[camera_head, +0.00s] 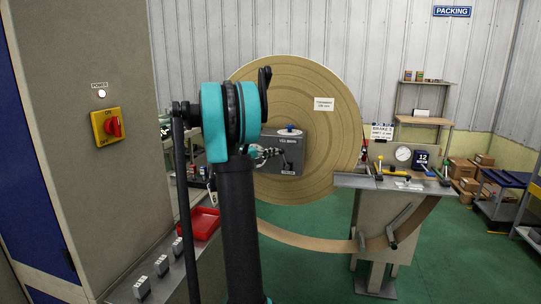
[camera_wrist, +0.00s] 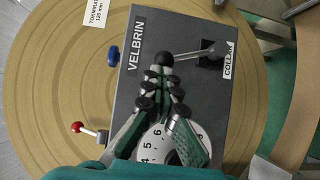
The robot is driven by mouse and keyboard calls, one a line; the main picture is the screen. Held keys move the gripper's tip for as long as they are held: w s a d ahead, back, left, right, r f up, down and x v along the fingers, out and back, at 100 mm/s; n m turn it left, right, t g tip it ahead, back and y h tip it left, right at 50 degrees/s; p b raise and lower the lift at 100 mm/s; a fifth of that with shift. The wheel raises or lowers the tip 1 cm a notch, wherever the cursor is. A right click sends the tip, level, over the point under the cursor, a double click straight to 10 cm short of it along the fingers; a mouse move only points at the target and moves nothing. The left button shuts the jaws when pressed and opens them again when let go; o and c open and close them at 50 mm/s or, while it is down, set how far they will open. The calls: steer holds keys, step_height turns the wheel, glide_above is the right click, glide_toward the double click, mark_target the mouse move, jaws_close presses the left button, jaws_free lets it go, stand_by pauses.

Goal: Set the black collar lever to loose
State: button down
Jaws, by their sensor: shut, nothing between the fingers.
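The black collar lever (camera_wrist: 190,54) shows in the wrist view as a silver rod with a black ball knob. It runs from a dark slot by the COLLAR label (camera_wrist: 229,60) leftward to the knob. It is on the grey VELBRIN box (camera_wrist: 188,28), which is also in the head view (camera_head: 291,141) in front of the large tan roll. My gripper (camera_wrist: 164,72) is shut and empty, its fingertips at or just beside the black knob. I cannot tell whether they touch it. In the head view my gripper (camera_head: 270,153) is small, in front of the box. No setting marks are readable.
The box also carries a blue knob (camera_wrist: 113,53), a red ball lever (camera_wrist: 78,127) and a numbered white dial (camera_wrist: 150,147) partly behind my fingers. The tan roll (camera_head: 320,75) surrounds the box. A bench with a gauge (camera_head: 403,154) stands to the right, a red tray (camera_head: 200,223) to the left.

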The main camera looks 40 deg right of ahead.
steer(key=s+d+r+m+y, duration=0.1)
steer(key=m, duration=0.1)
steer(key=s+d+r+m+y, duration=0.1)
steer(key=s+m+y, duration=0.1)
steer(key=shift+s+d+t, duration=0.15)
steer(key=shift+d+t, duration=0.2)
steer(key=shift+t, duration=0.05)
steer(key=shift+s+d+m+t+y, duration=0.3)
steer(key=shift+s+d+m+y, duration=0.5)
steer(key=shift+s+m, duration=0.1)
steer(key=shift+s+d, duration=0.3)
steer(key=shift+s, duration=0.1)
